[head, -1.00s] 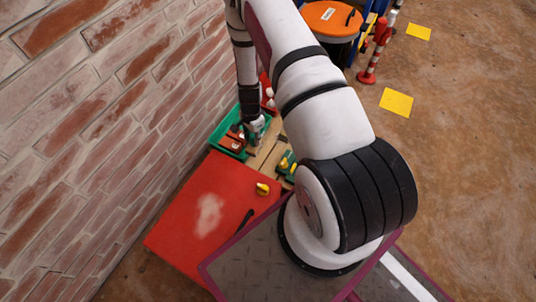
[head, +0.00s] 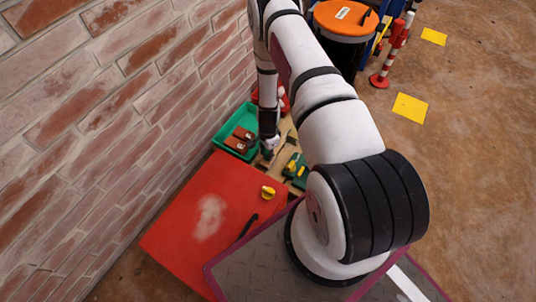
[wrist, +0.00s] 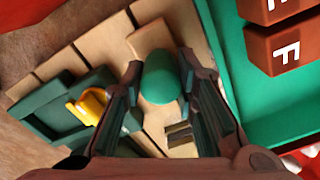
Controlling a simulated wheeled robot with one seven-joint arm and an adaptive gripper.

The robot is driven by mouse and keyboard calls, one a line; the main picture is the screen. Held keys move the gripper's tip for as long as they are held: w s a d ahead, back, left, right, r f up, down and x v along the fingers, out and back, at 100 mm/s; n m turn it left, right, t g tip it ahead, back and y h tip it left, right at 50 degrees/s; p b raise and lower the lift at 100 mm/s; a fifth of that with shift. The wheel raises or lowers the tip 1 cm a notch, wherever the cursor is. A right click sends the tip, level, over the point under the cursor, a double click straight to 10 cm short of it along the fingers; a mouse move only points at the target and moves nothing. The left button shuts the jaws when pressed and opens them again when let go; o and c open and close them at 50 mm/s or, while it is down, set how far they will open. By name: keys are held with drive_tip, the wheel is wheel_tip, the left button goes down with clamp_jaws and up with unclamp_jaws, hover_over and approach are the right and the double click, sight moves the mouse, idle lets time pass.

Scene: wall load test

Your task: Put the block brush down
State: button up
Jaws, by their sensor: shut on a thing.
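My gripper (wrist: 161,66) points down over a pale wooden slatted surface (wrist: 55,62), beside the green tray. Between its two fingers is a smooth green rounded thing (wrist: 160,82), which I take to be the top of the block brush. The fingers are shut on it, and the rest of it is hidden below. In the head view my gripper (head: 269,149) is small, just right of the green tray, and the brush is hard to make out. I cannot tell whether the brush touches the wood.
The green tray (head: 217,150) holds brown blocks (wrist: 280,50) with white letters. A dark green holder (wrist: 50,115) with a yellow part (wrist: 90,104) lies on the wood. A brick wall (head: 90,130) stands close at left.

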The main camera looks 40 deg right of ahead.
drive_tip(key=shift+f, duration=0.2)
drive_tip(key=o, duration=1)
